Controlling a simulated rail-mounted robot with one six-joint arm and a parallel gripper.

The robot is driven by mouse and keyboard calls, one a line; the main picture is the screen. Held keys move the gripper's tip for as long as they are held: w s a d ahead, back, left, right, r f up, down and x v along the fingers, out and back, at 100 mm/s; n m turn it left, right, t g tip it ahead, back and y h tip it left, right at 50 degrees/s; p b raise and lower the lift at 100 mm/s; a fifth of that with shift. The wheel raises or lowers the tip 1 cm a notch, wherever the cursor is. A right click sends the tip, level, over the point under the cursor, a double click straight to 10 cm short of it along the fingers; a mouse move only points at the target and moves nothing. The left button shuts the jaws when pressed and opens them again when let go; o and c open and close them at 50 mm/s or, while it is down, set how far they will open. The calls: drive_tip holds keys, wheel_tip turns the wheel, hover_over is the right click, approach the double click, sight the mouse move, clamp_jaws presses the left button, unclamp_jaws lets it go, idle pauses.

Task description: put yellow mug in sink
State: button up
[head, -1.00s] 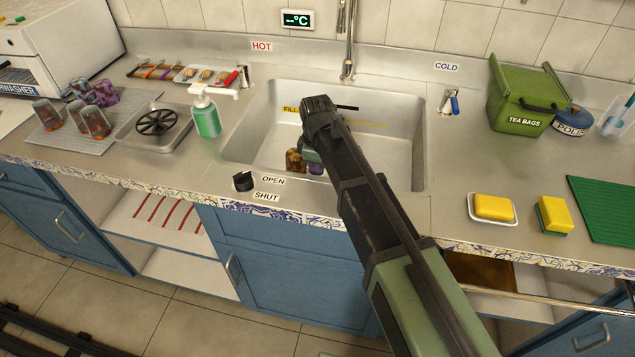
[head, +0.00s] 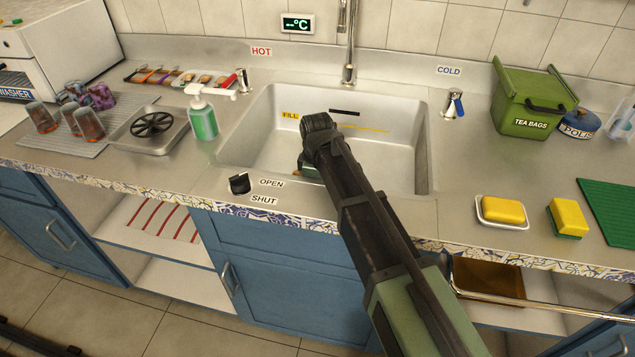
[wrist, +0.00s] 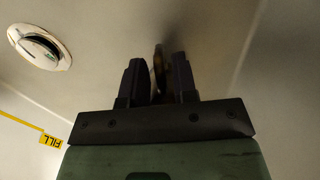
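The sink (head: 395,160) is the pale basin set in the counter. My arm reaches into it, and my gripper (head: 308,168) is low inside the basin near its front, mostly hidden behind my wrist. In the wrist view my gripper (wrist: 159,75) has its two dark fingers a small gap apart, with a thin golden-brown piece (wrist: 159,68) between them. This may be part of the yellow mug, seen edge-on; its full shape is hidden. I cannot tell whether the fingers press on it. A small brownish bit (head: 295,172) shows beside my gripper in the head view.
The wrist view shows the round drain (wrist: 40,48) and a yellow FILL mark (wrist: 52,141). The faucet (head: 348,50) stands behind the basin. A soap bottle (head: 203,120) stands left of the sink, a black knob (head: 239,184) in front.

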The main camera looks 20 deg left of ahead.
drive_tip(key=shift+o, duration=0.7)
drive_tip(key=shift+r, duration=0.1)
wheel_tip(320, 180, up, 13)
drive_tip(key=p, duration=1.3)
